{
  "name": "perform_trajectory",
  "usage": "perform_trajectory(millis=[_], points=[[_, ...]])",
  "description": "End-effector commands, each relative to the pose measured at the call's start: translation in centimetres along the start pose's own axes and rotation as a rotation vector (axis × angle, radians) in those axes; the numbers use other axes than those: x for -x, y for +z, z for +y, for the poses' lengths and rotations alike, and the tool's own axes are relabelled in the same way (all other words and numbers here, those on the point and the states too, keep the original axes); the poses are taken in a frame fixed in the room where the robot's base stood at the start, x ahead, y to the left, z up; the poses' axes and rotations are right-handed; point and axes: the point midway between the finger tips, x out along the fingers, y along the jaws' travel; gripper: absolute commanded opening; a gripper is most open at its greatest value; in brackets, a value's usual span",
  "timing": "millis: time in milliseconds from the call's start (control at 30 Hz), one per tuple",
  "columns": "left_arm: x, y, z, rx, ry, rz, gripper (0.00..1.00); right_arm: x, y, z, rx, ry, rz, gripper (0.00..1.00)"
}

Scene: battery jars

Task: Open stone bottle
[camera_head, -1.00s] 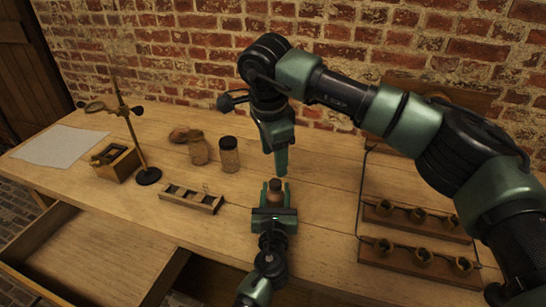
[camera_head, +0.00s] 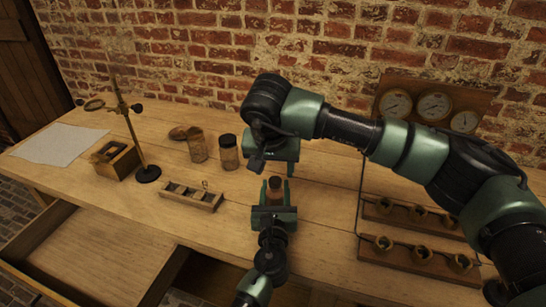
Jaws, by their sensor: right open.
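The stone bottle (camera_head: 275,189) is a small brown upright vessel near the table's front middle. My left gripper (camera_head: 275,199) comes in from below, with its fingers on both sides of the bottle, and appears shut on it. The bottle's lower part is hidden by this gripper. My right gripper (camera_head: 274,169) hangs just above and behind the bottle. It is open, with nothing visible between its fingers. Whether a stopper sits in the bottle's mouth is too small to tell.
Two jars (camera_head: 198,146) (camera_head: 229,153) stand at the back left of the grippers. A wooden rack (camera_head: 191,196) lies left of the bottle. A magnifier stand (camera_head: 148,174) and a small wooden box (camera_head: 115,160) are farther left. A cup rack (camera_head: 410,259) and a gauge board (camera_head: 434,104) stand right.

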Motion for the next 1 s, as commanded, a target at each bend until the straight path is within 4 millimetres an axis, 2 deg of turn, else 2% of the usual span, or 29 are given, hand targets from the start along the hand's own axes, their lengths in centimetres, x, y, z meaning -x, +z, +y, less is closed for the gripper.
perform_trajectory(millis=[100,300,700,767,900,1000], points=[[0.0,0.1,0.0,0.000,0.000,-0.001,0.00,-2.2,0.1,0.0,-0.001,0.001,-0.004,0.56],[0.0,0.1,0.0,0.000,0.000,-0.001,0.00,-4.5,0.0,0.0,-0.001,0.001,-0.001,0.56],[0.0,0.1,0.0,0.000,0.000,-0.001,0.00,-5.2,0.0,0.0,0.000,0.000,0.000,0.56],[0.0,0.1,0.0,0.000,0.000,-0.001,0.00,-5.2,0.0,0.0,0.000,0.000,0.000,0.42],[0.0,0.1,0.0,0.000,0.000,-0.001,0.00,-5.2,0.0,0.0,0.000,0.000,0.000,0.03],[0.0,0.1,0.0,0.000,0.000,-0.001,0.00,-5.2,0.0,0.0,0.000,0.000,0.000,0.00]])
